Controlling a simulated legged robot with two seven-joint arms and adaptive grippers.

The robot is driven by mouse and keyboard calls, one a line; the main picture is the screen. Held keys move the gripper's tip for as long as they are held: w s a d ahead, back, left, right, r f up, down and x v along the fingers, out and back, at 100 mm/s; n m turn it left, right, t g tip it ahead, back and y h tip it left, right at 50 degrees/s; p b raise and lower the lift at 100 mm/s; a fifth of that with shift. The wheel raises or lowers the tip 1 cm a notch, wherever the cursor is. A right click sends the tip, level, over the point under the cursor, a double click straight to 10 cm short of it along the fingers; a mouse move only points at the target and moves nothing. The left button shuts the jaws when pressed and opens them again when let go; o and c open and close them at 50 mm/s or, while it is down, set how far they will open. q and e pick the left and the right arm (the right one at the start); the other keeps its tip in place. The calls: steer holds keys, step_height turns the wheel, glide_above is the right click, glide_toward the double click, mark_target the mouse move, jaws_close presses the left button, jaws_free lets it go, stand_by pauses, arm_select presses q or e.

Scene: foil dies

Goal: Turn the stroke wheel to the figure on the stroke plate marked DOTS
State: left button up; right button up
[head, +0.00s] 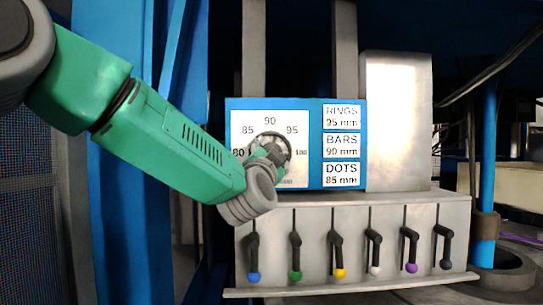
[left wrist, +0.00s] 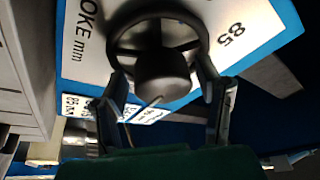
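The stroke wheel (head: 287,150) is a dark round handwheel on a white stroke dial (head: 298,116), which reads 80, 85, 90, 95 and 100. My left gripper (head: 268,155) is in front of it and hides part of it. In the left wrist view the wheel (left wrist: 160,20) and its hub lie between my two spread fingertips (left wrist: 160,72), which overlap its rim; contact is unclear. A pale line on the hub points down in that view; its figure is hidden. The stroke plate marked DOTS (head: 341,174) reads 85 mm. My right gripper is not in view.
Plates RINGS 95 mm (head: 341,117) and BARS 90 mm (head: 341,146) sit above DOTS on the blue panel (head: 315,178). Below is a grey metal box (head: 315,230) with several levers with coloured knobs. A pale block (head: 397,120) stands at the right of the panel.

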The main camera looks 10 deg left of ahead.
arm_select(q)
steer(key=c, duration=0.8)
steer(key=shift+o, duration=0.2)
steer(key=shift+f, duration=0.1)
